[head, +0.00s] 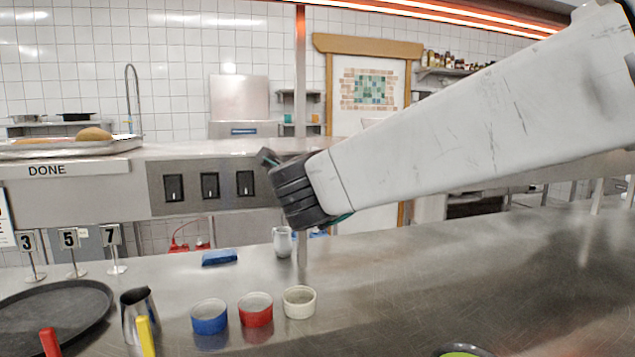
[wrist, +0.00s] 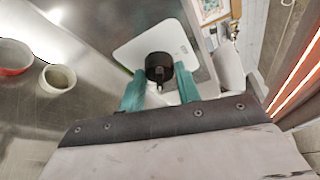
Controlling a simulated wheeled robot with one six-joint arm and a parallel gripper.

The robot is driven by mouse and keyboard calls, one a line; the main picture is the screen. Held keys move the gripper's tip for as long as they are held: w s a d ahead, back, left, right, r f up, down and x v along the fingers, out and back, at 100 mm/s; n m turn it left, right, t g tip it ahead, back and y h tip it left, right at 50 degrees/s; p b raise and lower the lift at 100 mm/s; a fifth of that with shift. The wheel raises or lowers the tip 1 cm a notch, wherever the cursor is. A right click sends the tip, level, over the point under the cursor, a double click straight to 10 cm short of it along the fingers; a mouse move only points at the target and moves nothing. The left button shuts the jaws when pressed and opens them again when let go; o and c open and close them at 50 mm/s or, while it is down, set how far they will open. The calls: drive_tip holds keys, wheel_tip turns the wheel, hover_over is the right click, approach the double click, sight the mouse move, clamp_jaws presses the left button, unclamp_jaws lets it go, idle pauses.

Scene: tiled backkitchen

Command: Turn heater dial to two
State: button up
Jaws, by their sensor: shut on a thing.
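The heater dial (wrist: 158,66) is a round black knob on a white plate (wrist: 128,52) with rounded corners in the wrist view. My gripper (wrist: 161,84) has its two teal fingers on either side of the dial and is shut on it. A pointer and any numbers on the dial are too small to read. In the head view, my arm reaches in from the right and my gripper (head: 266,157) is at the grey front panel. The dial is hidden there behind my gripper and wrist.
Three black switches (head: 210,185) sit on the panel just left of my gripper. Below on the steel counter (head: 420,270) are a white jug (head: 283,241), a blue sponge (head: 219,257), a blue cup (head: 209,317), a red cup (head: 255,310) and a cream cup (head: 299,302). The counter's right is mostly clear.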

drive_tip(key=shift+f, duration=0.1)
drive_tip(key=o, duration=1)
drive_tip(key=shift+c, duration=0.2)
drive_tip(key=s+r, duration=0.1)
drive_tip(key=s, duration=0.6)
drive_tip(key=shift+s+a+r, duration=0.2)
drive_tip(key=shift+s+a, duration=0.05)
drive_tip(key=shift+s, duration=0.05)
